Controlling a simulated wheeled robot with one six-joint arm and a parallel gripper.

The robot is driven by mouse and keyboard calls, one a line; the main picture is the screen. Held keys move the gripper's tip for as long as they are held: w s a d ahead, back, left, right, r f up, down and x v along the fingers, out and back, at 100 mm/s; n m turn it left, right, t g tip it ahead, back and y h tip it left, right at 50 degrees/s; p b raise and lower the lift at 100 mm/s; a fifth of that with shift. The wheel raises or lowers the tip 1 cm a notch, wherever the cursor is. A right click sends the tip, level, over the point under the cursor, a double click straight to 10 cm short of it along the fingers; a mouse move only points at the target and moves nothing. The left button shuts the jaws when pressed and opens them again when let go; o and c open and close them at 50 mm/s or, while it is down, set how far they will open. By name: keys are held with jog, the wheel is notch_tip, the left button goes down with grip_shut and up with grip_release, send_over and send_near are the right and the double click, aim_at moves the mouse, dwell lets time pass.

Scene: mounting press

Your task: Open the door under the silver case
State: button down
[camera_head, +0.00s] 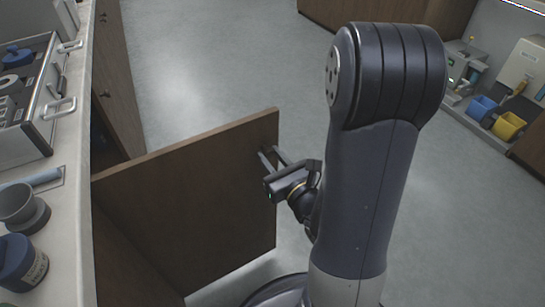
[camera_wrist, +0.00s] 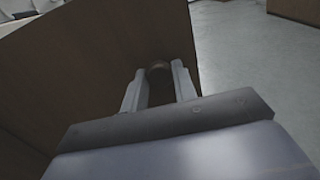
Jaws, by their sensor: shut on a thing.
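The brown wooden door (camera_head: 190,205) stands swung well out from the counter at the left, into the aisle. It also fills the upper left of the wrist view (camera_wrist: 80,60). My gripper (camera_head: 273,160) is at the door's free edge, near its top. In the wrist view my two fingers (camera_wrist: 160,82) are closed in on a small dark round knob (camera_wrist: 159,67) on the door's face. In the head view the knob is hidden by the fingers. The silver case (camera_head: 30,140) sits open on the counter above, at the left.
The pale countertop (camera_head: 72,150) holds a grey cup (camera_head: 22,206) and a blue-lidded jar (camera_head: 20,262) near the door. More wooden cabinet doors (camera_head: 115,75) continue behind. A bench with blue and yellow bins (camera_head: 507,126) stands far right. The grey floor (camera_head: 215,60) between is clear.

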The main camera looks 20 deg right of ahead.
aim_at(272, 126)
jog(key=c, duration=1.1)
grip_release()
jog(key=shift+c, duration=0.2)
notch_tip(272, 126, up, 10)
jog(key=p, duration=0.5)
jog(key=shift+p, duration=0.35)
